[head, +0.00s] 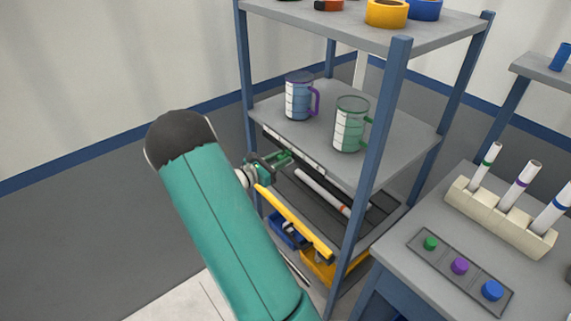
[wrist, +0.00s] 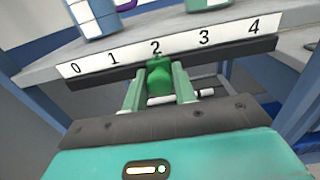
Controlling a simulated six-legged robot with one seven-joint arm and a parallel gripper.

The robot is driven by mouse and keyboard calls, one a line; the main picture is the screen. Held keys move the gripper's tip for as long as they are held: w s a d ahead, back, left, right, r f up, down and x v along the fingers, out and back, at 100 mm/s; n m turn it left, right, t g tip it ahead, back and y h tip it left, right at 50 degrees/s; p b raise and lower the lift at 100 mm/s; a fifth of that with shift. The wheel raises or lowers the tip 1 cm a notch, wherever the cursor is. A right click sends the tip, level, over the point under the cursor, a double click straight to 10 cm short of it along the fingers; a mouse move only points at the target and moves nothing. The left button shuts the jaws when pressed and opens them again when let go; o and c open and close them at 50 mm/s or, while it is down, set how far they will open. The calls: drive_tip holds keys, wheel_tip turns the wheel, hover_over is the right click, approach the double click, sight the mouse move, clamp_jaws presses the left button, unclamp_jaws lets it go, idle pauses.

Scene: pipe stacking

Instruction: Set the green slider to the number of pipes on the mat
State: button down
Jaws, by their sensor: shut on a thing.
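A green slider (wrist: 159,76) sits on a dark rail below a white scale (wrist: 180,46) numbered 0 to 4, at about the 2. The scale also shows on the middle shelf's front edge in the head view (head: 293,151). My gripper (wrist: 159,88) is shut on the slider, one green finger on each side. In the head view my gripper (head: 283,160) is at that shelf edge, and the slider is hard to tell apart from it. One white pipe (head: 318,189) with a red band lies on a dark mat (head: 378,216) below. My arm and the shelf hide part of the mat.
A purple-handled mug (head: 298,97) and a green-handled mug (head: 350,125) stand just above the scale. A blue shelf post (head: 372,130) rises right of my gripper. A yellow bar (head: 292,222) runs below it. A side table holds a pipe rack (head: 500,215) and colored buttons (head: 460,266).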

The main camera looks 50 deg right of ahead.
drive_tip(key=c, duration=1.2)
unclamp_jaws()
drive_tip(key=shift+a, duration=0.1)
drive_tip(key=v, duration=1.3)
drive_tip(key=shift+a, duration=0.35)
